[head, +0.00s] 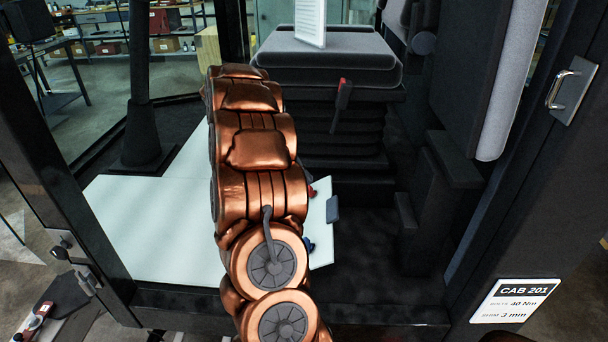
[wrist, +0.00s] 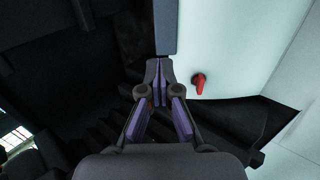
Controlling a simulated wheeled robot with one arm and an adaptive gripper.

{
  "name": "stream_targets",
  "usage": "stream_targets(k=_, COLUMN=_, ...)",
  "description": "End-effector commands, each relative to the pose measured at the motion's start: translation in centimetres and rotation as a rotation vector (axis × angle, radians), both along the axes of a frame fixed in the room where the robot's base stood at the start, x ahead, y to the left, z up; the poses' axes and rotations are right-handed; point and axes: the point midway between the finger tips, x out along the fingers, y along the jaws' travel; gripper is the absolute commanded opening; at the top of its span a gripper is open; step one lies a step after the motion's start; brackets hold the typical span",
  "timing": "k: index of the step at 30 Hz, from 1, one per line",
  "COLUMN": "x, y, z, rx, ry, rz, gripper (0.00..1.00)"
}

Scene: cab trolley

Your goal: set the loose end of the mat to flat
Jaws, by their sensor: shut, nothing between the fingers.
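The pale mat (head: 150,225) lies on the cab floor at the left, and part of it shows right of my arm (head: 322,235). A grey tab (head: 332,208) sits on its right edge. I cannot tell how far this end is raised. In the wrist view the pale sheet (wrist: 235,45) fills the upper right, with a red knob (wrist: 198,83) on it and a grey strip (wrist: 165,27) along its edge. My gripper (wrist: 157,68) is shut and empty, its tips close to the lower end of the grey strip; contact is unclear. My copper arm hides the gripper in the head view.
The seat (head: 325,60) on its dark bellows stands behind, with a white card (head: 311,22) on it. A dark post (head: 139,90) rises at the left. The door frame with a handle (head: 571,90) and a CAB 201 sign (head: 515,301) bounds the right. Dark floor (head: 375,265) is clear right of the mat.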

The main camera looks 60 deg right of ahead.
Motion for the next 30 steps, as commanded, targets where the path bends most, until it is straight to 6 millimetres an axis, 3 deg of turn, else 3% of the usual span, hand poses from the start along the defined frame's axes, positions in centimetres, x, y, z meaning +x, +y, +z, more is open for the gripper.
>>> stream_targets(k=16, x=-5.3, y=-2.2, z=-6.9, rx=0.003, ry=0.005, rz=-0.002, gripper=0.0)
stream_targets(k=30, x=-6.3, y=-2.8, z=-8.5, rx=0.001, ry=0.001, rz=0.0, gripper=0.0)
